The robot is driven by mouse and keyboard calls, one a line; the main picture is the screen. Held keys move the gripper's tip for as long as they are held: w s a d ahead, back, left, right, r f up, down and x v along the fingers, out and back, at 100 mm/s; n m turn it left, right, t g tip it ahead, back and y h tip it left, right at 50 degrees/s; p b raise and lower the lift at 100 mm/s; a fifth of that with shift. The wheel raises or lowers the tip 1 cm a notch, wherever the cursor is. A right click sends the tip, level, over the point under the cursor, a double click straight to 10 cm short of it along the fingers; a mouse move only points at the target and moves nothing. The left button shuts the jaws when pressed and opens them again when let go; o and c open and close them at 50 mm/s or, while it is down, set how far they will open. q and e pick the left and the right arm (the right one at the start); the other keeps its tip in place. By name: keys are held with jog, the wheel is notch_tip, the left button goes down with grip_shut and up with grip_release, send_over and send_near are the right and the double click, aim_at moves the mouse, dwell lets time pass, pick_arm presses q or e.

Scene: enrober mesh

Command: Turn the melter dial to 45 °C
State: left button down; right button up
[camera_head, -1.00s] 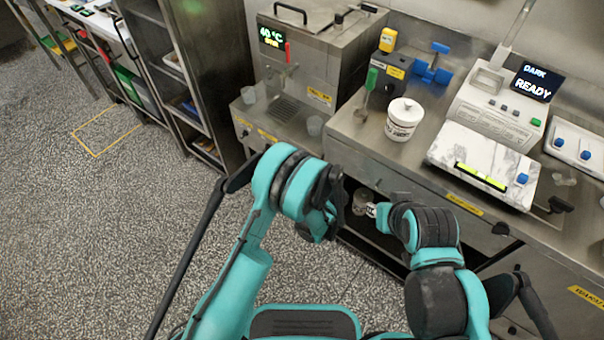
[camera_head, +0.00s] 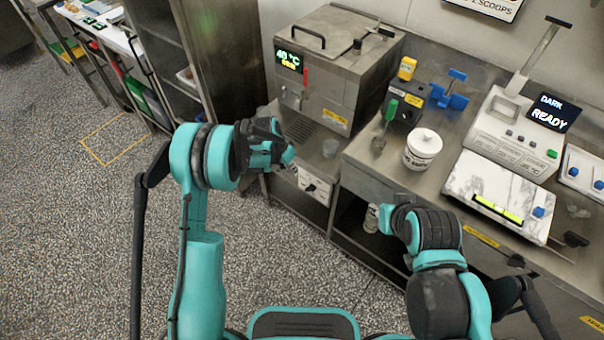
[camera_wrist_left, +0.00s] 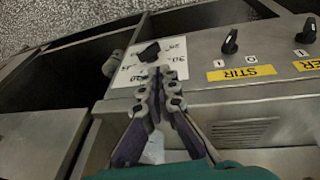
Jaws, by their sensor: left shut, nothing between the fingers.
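The melter (camera_head: 352,75) is a steel box at the back; its display (camera_head: 289,61) reads 40 °C, with small yellow text below. The dial plate (camera_head: 314,187) is on the cabinet front below. In the left wrist view the dial (camera_wrist_left: 149,52) is a black knob on a white plate with printed numbers. My left gripper (camera_head: 288,156) is shut and empty, in front of the cabinet. In the left wrist view its fingertips (camera_wrist_left: 158,74) point at the plate, just below the knob; I cannot tell whether they touch. My right gripper (camera_head: 388,218) is low by the counter front, its jaws unclear.
Beside the dial plate is a black switch (camera_wrist_left: 230,42) over a yellow STIR label (camera_wrist_left: 241,73), with another switch (camera_wrist_left: 307,30) further right. The floor at left is clear.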

pick_arm(q)
notch_tip(320, 180, up, 2)
jog(key=h+b, duration=0.1)
jog(key=b, duration=0.3)
send_near(312, 188)
notch_tip(312, 188, down, 3)
jog(key=w, duration=0.3)
jog(key=shift+s+d+f+b, duration=0.35)
jog(key=shift+s+d+f, duration=0.05)
jog(key=shift+f, duration=0.2)
jog(key=shift+s+d+f+b, duration=0.35)
jog(key=shift+f, duration=0.3)
jog(key=shift+s+d+f, duration=0.2)
jog(key=shift+d+f, duration=0.05)
